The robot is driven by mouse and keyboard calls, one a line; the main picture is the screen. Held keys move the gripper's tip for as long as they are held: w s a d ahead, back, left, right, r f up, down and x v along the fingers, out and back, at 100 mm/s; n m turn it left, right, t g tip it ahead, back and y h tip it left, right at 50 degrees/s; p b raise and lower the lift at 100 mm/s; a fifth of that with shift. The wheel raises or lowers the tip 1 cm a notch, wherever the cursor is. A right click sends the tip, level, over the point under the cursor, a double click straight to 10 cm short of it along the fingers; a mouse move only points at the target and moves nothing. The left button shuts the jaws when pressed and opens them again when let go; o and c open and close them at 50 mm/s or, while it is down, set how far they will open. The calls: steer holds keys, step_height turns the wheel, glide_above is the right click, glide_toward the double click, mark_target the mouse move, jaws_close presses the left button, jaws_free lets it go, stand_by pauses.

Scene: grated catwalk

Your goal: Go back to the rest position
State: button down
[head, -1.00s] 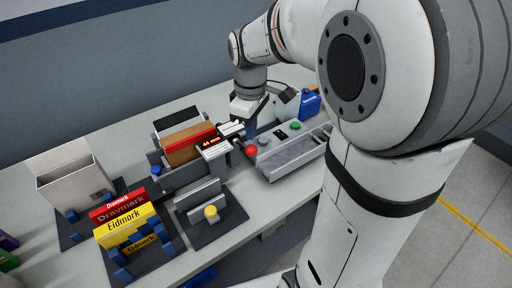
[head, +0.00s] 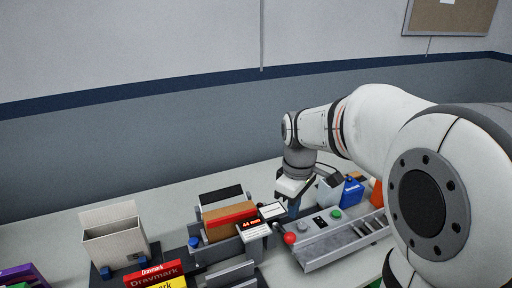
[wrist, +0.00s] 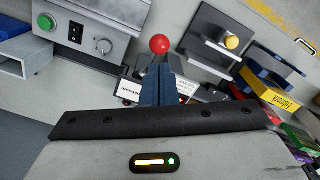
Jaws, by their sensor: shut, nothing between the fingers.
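My gripper (head: 293,207) hangs from my arm over the table, pointing down, just behind the grey control box. In the wrist view its two blue fingers (wrist: 157,86) are together with nothing between them. A red ball-topped lever (head: 289,238) stands close in front of it in the head view; in the wrist view the red ball (wrist: 160,44) shows just beyond the fingertips. Whether the fingers touch anything is not clear.
The control box (head: 318,250) has a green button (head: 336,213). A holder with brown and red boxes (head: 228,215) and a display (head: 255,226) stands left of my gripper. A blue container (head: 352,192) is at right. An open carton (head: 115,240) stands far left.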

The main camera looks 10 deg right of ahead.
steer(key=s+m+t, duration=0.3)
steer(key=s+m, duration=0.6)
steer(key=s, duration=0.5)
steer(key=shift+d, duration=0.25)
